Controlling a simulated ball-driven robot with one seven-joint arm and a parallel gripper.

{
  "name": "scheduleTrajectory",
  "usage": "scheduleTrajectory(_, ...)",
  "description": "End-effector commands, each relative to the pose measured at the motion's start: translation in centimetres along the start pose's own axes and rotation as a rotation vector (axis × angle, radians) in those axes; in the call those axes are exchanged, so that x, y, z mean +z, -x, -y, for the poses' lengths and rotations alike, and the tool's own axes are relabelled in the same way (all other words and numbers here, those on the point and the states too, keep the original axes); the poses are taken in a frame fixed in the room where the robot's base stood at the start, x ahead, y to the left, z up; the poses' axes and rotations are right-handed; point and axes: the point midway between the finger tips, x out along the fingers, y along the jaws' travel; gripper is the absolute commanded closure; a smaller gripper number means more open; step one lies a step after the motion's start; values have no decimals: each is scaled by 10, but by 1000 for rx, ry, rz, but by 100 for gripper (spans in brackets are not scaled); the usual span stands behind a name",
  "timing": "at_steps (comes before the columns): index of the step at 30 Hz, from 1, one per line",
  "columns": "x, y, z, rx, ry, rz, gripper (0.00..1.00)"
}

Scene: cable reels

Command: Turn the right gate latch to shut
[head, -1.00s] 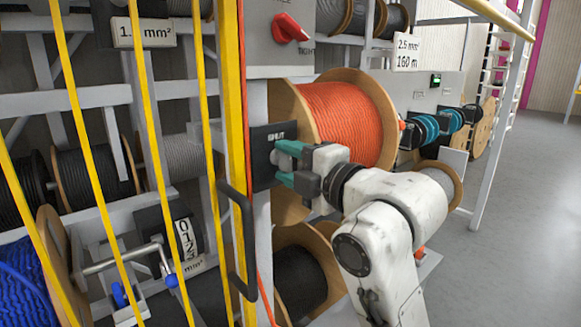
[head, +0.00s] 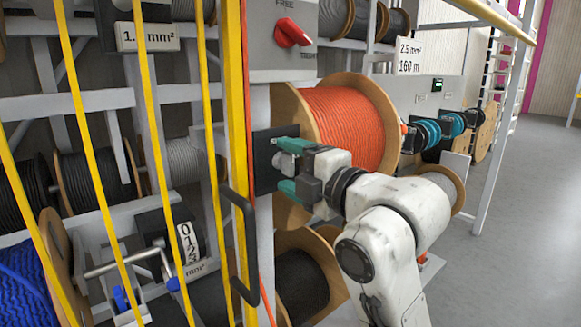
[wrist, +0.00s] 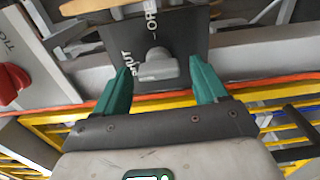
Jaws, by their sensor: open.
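The right gate latch is a small grey knob (wrist: 157,66) on a dark plate (wrist: 185,35) lettered SHUT and, partly hidden, OPE. In the wrist view the knob stands between my green fingertips, with a gap on each side. Its exact turn is hard to tell. In the head view the knob (head: 281,165) shows in front of the dark plate (head: 264,152), partly covered by my fingers. My gripper (head: 285,167) is open, one finger above the knob and one below; it also shows in the wrist view (wrist: 159,68).
A red knob (head: 293,34) sits on a grey panel above. An orange cable reel (head: 345,125) is close behind my gripper. A yellow post (head: 236,160) and a dark handle (head: 243,250) stand to the left. Grey floor is clear at the right.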

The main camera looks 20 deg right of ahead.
Motion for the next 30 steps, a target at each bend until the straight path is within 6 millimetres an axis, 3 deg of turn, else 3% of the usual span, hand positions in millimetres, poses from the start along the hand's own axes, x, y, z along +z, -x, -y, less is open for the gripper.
scheduleTrajectory(5, 1, 19, 1, 2, 0, 3, 28)
scheduleTrajectory(14, 0, 84, 1, 3, 0, 2, 28)
scheduleTrajectory(30, 0, 105, 2, 1, 1, -1, 28)
